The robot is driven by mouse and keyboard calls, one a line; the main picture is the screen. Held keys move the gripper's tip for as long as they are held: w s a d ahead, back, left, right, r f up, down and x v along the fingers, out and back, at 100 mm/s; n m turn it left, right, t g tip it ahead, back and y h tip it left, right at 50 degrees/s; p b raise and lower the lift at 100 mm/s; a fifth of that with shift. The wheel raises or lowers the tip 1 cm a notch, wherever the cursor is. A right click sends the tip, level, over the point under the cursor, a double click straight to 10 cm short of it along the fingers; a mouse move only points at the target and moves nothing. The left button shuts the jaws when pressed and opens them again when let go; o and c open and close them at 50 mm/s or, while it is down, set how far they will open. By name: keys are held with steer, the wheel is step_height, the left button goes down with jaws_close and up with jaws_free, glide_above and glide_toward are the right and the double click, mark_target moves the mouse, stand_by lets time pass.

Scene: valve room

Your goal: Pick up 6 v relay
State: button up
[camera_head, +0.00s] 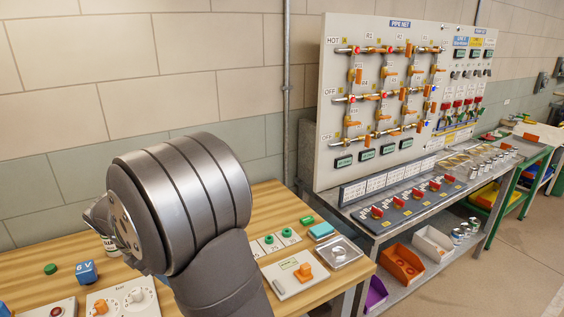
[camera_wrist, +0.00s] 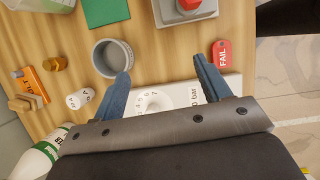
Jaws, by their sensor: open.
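The 6 V relay (camera_head: 87,272) is a small blue block marked "6 V". It sits on the wooden bench at the lower left of the head view, and I do not make it out in the wrist view. My gripper (camera_wrist: 163,82) is open, with two blue fingers spread wide and nothing seen between them. It hangs above the bench over a white dial panel (camera_wrist: 165,98). In the head view my arm's thick grey links hide most of the gripper and part of the bench, to the right of the relay.
The wrist view shows a grey round cup (camera_wrist: 114,58), a red FAIL tag (camera_wrist: 222,54), a green square (camera_wrist: 107,11), a small white cylinder (camera_wrist: 80,98) and a green-and-white bottle (camera_wrist: 42,153). A green cap (camera_head: 50,269) lies near the relay. A pipe board (camera_head: 400,90) stands right.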

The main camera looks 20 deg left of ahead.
steer(key=m+y, duration=0.6)
steer(key=m, duration=1.2)
glide_toward(84, 268)
steer(key=x, duration=1.2)
steer(key=shift+f, duration=0.35)
steer(key=c, duration=1.1)
steer(key=shift+r, duration=0.15)
